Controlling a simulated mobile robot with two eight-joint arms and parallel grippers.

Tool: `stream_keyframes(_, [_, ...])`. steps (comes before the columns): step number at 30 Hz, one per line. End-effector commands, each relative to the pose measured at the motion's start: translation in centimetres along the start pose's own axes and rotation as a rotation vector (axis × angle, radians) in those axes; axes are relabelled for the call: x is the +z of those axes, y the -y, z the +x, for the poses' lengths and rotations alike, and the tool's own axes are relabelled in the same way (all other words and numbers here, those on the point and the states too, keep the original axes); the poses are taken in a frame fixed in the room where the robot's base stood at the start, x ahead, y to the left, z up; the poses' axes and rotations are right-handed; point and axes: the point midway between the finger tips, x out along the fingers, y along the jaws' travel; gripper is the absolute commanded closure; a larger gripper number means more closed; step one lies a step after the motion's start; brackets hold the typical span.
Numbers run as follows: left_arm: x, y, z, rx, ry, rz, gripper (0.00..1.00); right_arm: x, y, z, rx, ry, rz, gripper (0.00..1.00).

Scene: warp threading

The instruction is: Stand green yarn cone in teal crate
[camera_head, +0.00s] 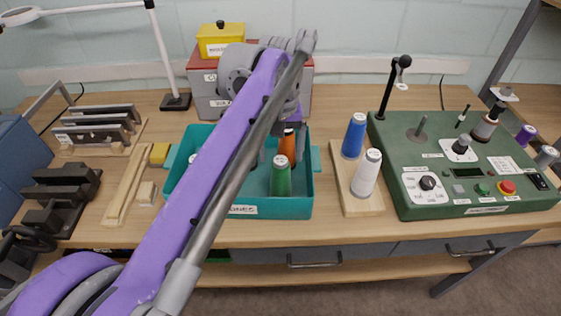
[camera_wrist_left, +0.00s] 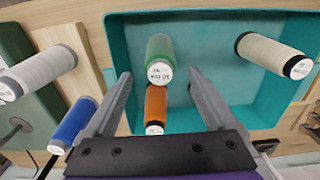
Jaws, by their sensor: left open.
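The green yarn cone (camera_head: 281,178) stands upright inside the teal crate (camera_head: 240,211), near its front right. It also shows in the left wrist view (camera_wrist_left: 160,48), just beyond the fingertips. An orange cone (camera_head: 287,143) stands behind it in the crate. My left gripper (camera_wrist_left: 159,76) is open over the crate, and in the wrist view the orange cone (camera_wrist_left: 155,103) appears between its fingers. I see no contact with a cone. In the head view my left arm covers the crate's middle and part of the gripper. My right gripper is not in view.
A cream cone (camera_wrist_left: 268,52) is also in the crate. A wooden board (camera_head: 352,203) to the right carries a blue cone (camera_head: 354,136) and a white cone (camera_head: 367,174). A green control box (camera_head: 450,200) stands farther right. A grey box (camera_head: 205,95) stands behind the crate.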

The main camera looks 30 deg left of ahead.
Motion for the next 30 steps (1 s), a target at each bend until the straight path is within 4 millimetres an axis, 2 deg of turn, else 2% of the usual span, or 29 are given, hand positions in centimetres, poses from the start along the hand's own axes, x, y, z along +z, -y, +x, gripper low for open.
stream_keyframes(1, [0.0, 0.0, -1.3, 0.000, 0.000, 0.000, 0.10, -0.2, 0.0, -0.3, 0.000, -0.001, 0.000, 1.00])
stream_keyframes(3, [0.0, 0.0, -2.8, 0.000, 0.000, 0.000, 0.10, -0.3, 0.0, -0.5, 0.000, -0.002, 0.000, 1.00])
stream_keyframes(10, [0.0, 0.0, -6.0, 0.000, 0.000, 0.000, 0.10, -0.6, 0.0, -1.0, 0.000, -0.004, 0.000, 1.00])
stream_keyframes(15, [0.0, 0.0, -6.6, 0.000, 0.000, 0.000, 0.10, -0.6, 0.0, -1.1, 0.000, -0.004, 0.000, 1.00])
stream_keyframes(30, [0.0, 0.0, -6.5, 0.000, 0.000, 0.000, 0.10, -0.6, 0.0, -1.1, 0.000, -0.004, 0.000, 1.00])
